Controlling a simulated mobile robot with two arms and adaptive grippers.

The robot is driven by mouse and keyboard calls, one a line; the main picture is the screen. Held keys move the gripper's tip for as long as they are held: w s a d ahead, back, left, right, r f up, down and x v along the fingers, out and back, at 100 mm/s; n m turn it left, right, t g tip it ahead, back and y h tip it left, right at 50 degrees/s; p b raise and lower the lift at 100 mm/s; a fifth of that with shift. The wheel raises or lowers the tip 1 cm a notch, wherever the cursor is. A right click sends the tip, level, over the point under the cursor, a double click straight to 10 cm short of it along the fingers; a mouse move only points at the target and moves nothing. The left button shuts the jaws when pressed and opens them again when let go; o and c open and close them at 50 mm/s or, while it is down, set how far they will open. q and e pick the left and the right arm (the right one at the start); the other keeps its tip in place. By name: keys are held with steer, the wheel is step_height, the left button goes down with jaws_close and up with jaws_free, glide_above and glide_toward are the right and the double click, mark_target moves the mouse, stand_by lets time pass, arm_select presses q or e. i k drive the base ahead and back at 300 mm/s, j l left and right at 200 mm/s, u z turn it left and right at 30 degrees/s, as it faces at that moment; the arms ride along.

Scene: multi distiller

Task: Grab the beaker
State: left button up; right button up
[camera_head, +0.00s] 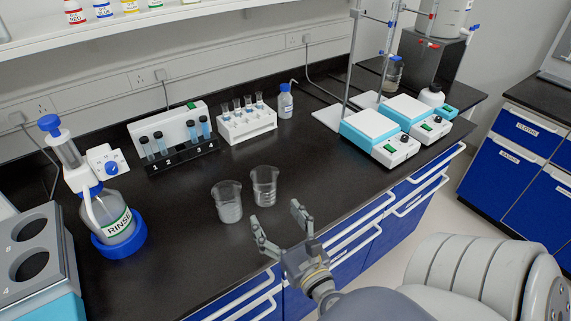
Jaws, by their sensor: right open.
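Two clear glass beakers stand upright side by side on the black bench. The left beaker (228,203) is slightly nearer the front edge than the right beaker (264,187). My right gripper (276,226) is open and empty, with its fingers spread and pointing toward the beakers. It is in front of them near the bench's front edge, and I see no contact with either beaker. My left gripper is not in view.
A rinse bottle (112,217) stands at the left of the black bench (185,262). A tube rack (247,125) and a small bottle (285,101) stand behind the beakers. Blue-white hotplates (370,128) are at the right. The bench around the beakers is clear.

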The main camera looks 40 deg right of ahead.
mark_target(264, 177)
steer(key=z, duration=1.1)
steer(key=k+l+u, duration=0.1)
steer(key=l+u, duration=0.15)
steer(key=u, duration=0.15)
steer(key=k+l+u, duration=0.15)
steer(key=u, duration=0.25)
steer(key=l, duration=0.1)
